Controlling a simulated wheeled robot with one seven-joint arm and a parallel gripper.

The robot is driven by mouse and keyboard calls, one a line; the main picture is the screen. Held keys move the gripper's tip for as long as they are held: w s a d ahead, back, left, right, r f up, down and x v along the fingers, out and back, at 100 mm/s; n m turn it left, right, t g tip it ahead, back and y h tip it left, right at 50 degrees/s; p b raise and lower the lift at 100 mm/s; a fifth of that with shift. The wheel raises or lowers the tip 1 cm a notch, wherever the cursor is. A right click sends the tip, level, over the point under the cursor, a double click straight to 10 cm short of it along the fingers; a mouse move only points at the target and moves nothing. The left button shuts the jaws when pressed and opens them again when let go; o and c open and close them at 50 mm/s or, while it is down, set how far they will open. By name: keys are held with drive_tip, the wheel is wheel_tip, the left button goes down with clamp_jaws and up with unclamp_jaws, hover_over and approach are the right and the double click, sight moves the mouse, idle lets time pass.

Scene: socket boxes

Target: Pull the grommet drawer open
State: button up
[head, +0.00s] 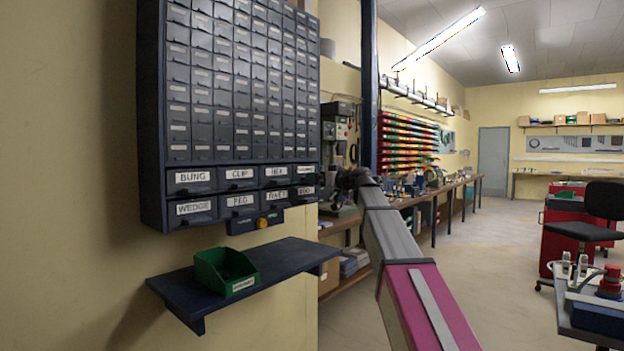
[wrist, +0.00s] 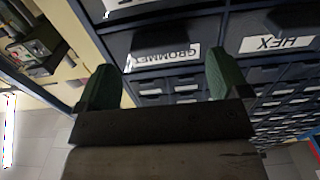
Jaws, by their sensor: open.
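The grommet drawer (wrist: 148,62) is a dark drawer front with a white label and a protruding dark pull, seen upside down in the wrist view. In the head view the grommet drawer (head: 305,171) is at the right end of the upper row of large drawers, small and hard to read. It looks closed. My gripper (wrist: 158,62) is open and empty, with its green fingers spread to either side of the drawer's label and pull. I cannot tell whether they touch it. In the head view my gripper's end is dark and just right of the cabinet.
The hex drawer (wrist: 275,38) is beside the grommet drawer. Many small drawers (head: 240,80) fill the cabinet above. A wall shelf (head: 200,300) below holds a green bin (head: 225,270). A workbench (head: 340,225) stands behind my arm. Open floor lies to the right.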

drive_tip(key=shift+x, duration=1.95)
drive_tip(key=shift+c, duration=0.3)
drive_tip(key=c, duration=1.2)
drive_tip(key=v, duration=1.3)
drive_tip(key=shift+d, duration=0.1)
drive_tip(key=o, duration=1.3)
drive_tip(key=shift+c, duration=0.2)
drive_tip(key=shift+s, duration=0.1)
